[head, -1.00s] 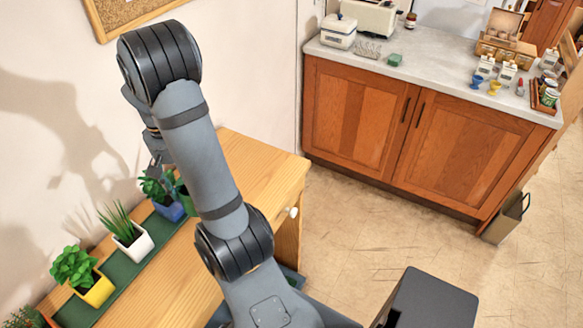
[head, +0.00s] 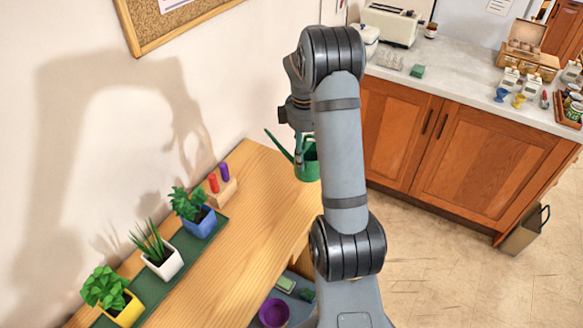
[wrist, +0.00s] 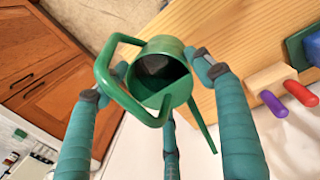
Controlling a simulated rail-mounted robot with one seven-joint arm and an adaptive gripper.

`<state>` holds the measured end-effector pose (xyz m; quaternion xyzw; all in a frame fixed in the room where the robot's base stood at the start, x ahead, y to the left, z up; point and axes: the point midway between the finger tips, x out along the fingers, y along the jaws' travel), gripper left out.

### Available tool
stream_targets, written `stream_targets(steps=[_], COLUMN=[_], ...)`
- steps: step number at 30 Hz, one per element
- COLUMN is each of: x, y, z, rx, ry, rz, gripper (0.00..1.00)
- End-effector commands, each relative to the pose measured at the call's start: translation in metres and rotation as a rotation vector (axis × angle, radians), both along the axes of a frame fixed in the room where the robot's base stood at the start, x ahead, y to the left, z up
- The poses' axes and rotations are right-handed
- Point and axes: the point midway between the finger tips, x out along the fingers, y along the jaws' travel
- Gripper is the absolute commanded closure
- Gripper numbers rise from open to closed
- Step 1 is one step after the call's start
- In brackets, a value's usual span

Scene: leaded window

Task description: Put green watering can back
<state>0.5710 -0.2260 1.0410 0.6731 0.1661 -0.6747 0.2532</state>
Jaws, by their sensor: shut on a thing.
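My gripper (wrist: 162,70) is shut on the green watering can (wrist: 147,98), with fingers on both sides of its body. In the wrist view the can's open top and looped handle face the camera, and its spout points down to the right. In the head view the can (head: 309,170) hangs at the far right end of the wooden table (head: 262,210), partly hidden by my arm. It appears raised near the table's edge; its exact height cannot be told.
A green mat (head: 213,226) holds potted plants in blue (head: 200,222), white (head: 165,264) and yellow (head: 128,310) pots. A wooden block (head: 222,190) with red and purple handles stands beyond them. A purple bowl (head: 274,313) sits below the table. The table's middle is clear.

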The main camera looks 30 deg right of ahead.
Motion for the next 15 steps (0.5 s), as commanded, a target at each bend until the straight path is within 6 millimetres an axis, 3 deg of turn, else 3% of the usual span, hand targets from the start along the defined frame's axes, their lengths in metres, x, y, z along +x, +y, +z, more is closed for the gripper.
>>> stream_targets(steps=[3,9,15], x=[0.02,0.046,0.053], y=[0.021,0.042,0.049], z=[-0.014,-0.034,-0.045], rx=[0.001,0.0,0.0], ry=[0.004,0.0,0.0], rz=[0.005,-0.001,-0.003], gripper=[0.64,0.64,0.64])
